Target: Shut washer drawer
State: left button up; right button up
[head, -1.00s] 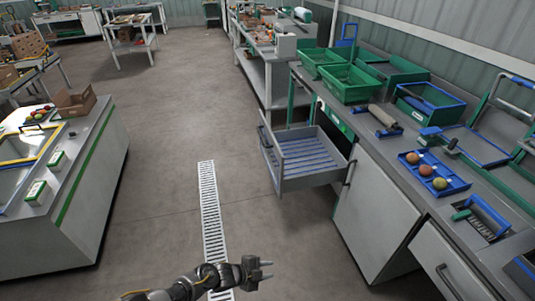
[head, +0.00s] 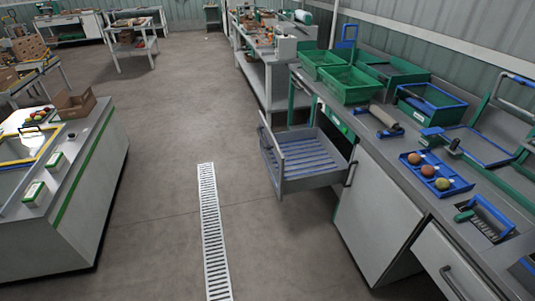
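The washer drawer (head: 303,181) is a grey drawer with blue slats inside. It stands pulled out from the right-hand counter (head: 418,190) over the floor, under the green crates. Its front panel (head: 271,158) faces left, toward the aisle. Neither of my grippers shows in the head view now, so I cannot see whether they are open or shut. Nothing is seen touching the drawer.
Green crates (head: 349,84) stand on the counter above the drawer. A floor drain grate (head: 212,240) runs along the aisle. A left counter (head: 86,190) borders the clear floor.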

aim_at(295, 162)
jog(key=k, duration=0.5)
jog(key=z, duration=1)
jog(key=i, duration=1.65)
jog(key=u, duration=0.25)
